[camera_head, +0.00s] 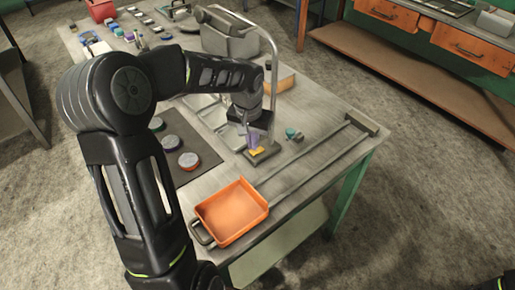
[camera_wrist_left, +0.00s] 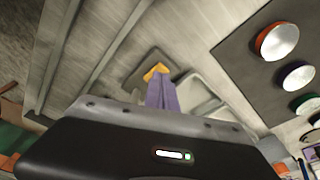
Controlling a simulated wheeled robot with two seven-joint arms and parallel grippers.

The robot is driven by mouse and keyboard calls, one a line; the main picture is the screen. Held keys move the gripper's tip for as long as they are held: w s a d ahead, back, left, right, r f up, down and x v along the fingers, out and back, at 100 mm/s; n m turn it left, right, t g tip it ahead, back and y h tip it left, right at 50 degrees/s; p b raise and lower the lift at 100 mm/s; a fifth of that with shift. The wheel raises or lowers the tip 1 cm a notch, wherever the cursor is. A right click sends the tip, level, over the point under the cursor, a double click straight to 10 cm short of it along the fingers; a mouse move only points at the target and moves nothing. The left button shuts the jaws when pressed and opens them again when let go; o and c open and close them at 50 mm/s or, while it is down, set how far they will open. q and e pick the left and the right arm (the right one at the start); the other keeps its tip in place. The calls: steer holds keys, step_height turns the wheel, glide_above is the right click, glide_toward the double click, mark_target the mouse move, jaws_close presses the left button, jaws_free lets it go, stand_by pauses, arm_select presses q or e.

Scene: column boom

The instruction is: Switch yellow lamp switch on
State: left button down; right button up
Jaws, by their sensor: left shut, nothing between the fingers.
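The yellow switch (camera_head: 258,151) sits on a small grey base plate (camera_head: 266,156) on the workbench. It also shows in the left wrist view (camera_wrist_left: 155,72). A thin metal pole (camera_head: 275,75) rises beside the plate and bends left at its top. My left gripper (camera_head: 252,145) points down at the switch with its purple fingers together and empty. In the wrist view the fingertips (camera_wrist_left: 158,78) overlap the switch's lower edge; I cannot tell whether they touch it. Whether the switch is on or off cannot be told. My right gripper is not in view.
An orange pan (camera_head: 231,212) lies at the bench's front edge. A dark mat (camera_head: 200,150) with several round coloured pieces is left of the switch. A small teal object (camera_head: 292,133) and a long rail (camera_head: 318,157) are to its right. A grey bin (camera_head: 230,40) stands behind.

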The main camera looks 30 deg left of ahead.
mark_target(253, 152)
arm_select(q)
steer(key=shift+f+b, duration=0.75)
steer(key=shift+f, duration=0.15)
stand_by(0.7)
steer(key=shift+r, duration=0.1)
steer(key=shift+r+p, duration=2.4)
steer(key=shift+r, duration=1.05)
